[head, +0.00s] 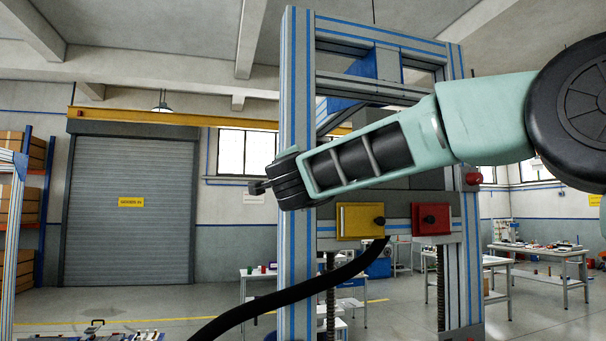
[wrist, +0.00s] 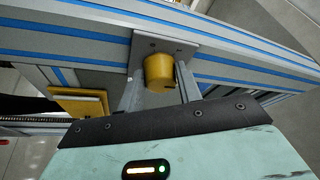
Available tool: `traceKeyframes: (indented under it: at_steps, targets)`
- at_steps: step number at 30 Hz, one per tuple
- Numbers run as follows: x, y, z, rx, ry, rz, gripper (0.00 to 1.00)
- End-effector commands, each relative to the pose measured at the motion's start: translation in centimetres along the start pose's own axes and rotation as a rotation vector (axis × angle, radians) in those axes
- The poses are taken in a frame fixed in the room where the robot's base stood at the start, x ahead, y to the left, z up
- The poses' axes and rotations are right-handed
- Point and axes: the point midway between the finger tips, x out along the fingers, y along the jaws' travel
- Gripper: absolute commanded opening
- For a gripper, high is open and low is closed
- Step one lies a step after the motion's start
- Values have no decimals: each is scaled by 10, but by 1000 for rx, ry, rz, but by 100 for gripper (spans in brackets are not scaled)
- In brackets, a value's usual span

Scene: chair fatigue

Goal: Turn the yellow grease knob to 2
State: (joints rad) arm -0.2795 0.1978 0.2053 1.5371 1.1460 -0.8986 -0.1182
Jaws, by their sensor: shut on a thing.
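The yellow grease knob (wrist: 159,70) shows in the wrist view, sticking out from a grey mounting plate (wrist: 150,45) on a blue-striped metal beam. My gripper (wrist: 160,84) is shut on the knob, with one grey finger on either side of it. No scale or numbers can be read around the knob, so I cannot tell its setting. In the head view my arm crosses in front of the metal frame (head: 298,80), and I cannot make out the knob there.
A yellow box (head: 358,222) and a red box (head: 431,219), each with a dark knob, are on the frame below my arm. The yellow one appears left in the wrist view (wrist: 80,103). A black hose (head: 290,295) curves below. Worktables (head: 545,252) stand at right.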

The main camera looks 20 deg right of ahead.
Motion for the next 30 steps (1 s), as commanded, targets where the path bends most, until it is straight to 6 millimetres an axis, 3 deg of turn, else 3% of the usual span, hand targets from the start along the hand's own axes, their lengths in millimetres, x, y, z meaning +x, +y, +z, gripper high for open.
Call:
traceKeyframes:
  at_steps: [6,7,9,20,26,30]
  targets:
    - [0,0,0,-1,1,-1,12]
    - [0,0,0,-1,1,-1,40]
    - [0,0,-1,-1,1,-1,56]
    - [-5,0,0,-1,0,-2,56]
    - [-36,3,2,0,-1,-4,56]
    - [-70,4,2,1,-1,-4,56]
